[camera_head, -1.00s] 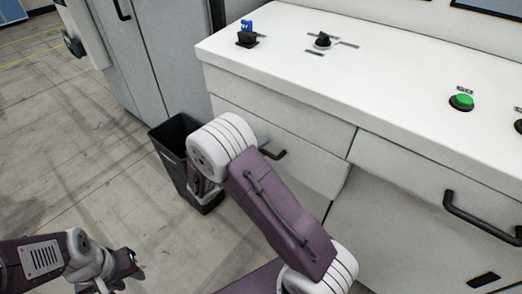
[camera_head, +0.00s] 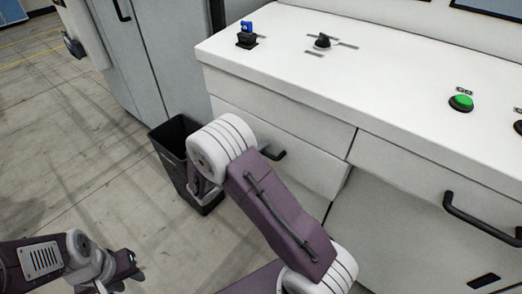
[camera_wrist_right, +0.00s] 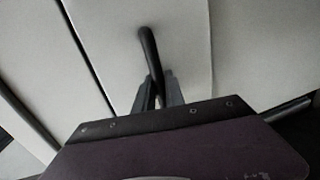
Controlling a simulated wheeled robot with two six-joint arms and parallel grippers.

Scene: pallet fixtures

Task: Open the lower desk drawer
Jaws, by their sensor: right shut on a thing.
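In the right wrist view, a dark bar handle (camera_wrist_right: 148,48) stands out from a pale front panel (camera_wrist_right: 190,50). My right gripper (camera_wrist_right: 159,92) has its two fingers on either side of this handle, shut on it.
A black bin (camera_head: 167,140) stands on the floor against the desk's left end, close to my right arm. A grey cabinet (camera_head: 165,60) is behind it. The desk top carries a blue switch (camera_head: 246,27), a black knob (camera_head: 322,41) and a green button (camera_head: 461,102). Floor at left is clear.

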